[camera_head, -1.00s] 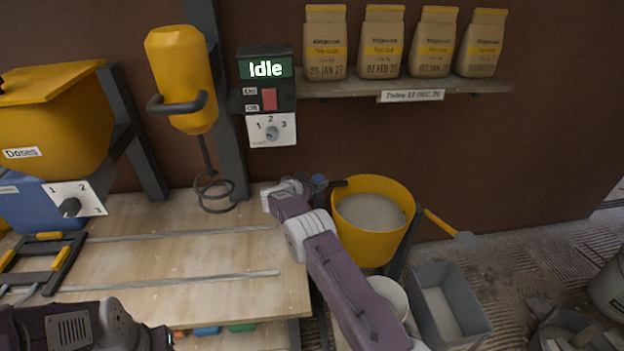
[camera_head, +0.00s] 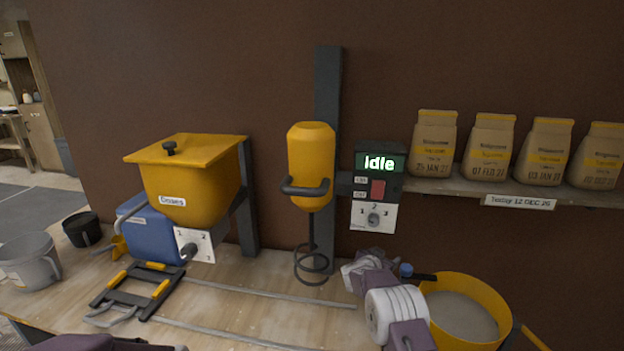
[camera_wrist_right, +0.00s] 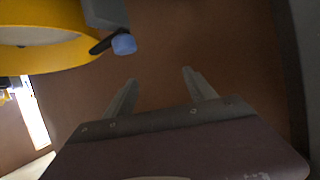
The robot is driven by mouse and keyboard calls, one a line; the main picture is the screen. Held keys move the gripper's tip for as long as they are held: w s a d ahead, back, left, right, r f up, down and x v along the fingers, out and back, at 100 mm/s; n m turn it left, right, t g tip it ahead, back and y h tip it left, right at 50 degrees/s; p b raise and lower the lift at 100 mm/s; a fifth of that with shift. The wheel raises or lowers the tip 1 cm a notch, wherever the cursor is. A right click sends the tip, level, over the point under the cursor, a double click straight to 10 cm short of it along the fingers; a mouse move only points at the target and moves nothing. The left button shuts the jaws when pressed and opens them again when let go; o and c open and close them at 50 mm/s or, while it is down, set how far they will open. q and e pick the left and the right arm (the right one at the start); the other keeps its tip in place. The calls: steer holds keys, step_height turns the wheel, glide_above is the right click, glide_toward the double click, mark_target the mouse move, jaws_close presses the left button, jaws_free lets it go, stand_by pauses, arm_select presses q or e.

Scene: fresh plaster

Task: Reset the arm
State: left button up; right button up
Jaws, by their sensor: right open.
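My right gripper (camera_head: 358,264) is just left of the yellow bucket (camera_head: 508,318), in front of the wall and right of the wire whisk. In the right wrist view its two fingers (camera_wrist_right: 158,80) are apart, with nothing between them. The bucket's yellow rim (camera_wrist_right: 50,58) and a dark handle with a blue end (camera_wrist_right: 124,44) show at that view's upper left. Only a dark sliver of my left arm shows along the bottom left edge of the head view; its gripper is out of frame.
A yellow mixer (camera_head: 311,155) with a whisk (camera_head: 312,262) hangs above the wooden bench (camera_head: 255,322). An idle control box (camera_head: 379,187) is beside it. Paper bags (camera_head: 490,148) stand on the shelf (camera_head: 450,188). A yellow hopper (camera_head: 185,190), black frame (camera_head: 140,290) and grey bucket (camera_head: 30,262) are left.

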steer(key=a+r+n+t+y+p, duration=0.1)
steer(key=a+r+n+y+p, duration=0.15)
steer(key=a+r, duration=0.3)
steer(key=s+a+r+n+g+y+p, duration=0.3)
steer(key=s+a+y, duration=0.35)
steer(key=s, duration=0.65)
arm_select(q)
step_height(320, 180, up, 9)
steer(key=p, duration=0.1)
steer(key=shift+f+p, duration=0.2)
steer(key=shift+p, duration=0.15)
arm_select(e)
steer(key=s+a+f+n+g, duration=0.1)
steer(key=s+n+g, duration=0.2)
steer(key=s, duration=2.8)
steer(key=g, duration=0.4)
steer(key=shift+s+f, duration=0.2)
steer(key=shift+f, duration=0.05)
arm_select(q)
steer(key=shift+s, duration=0.1)
arm_select(e)
steer(key=shift+a, duration=0.1)
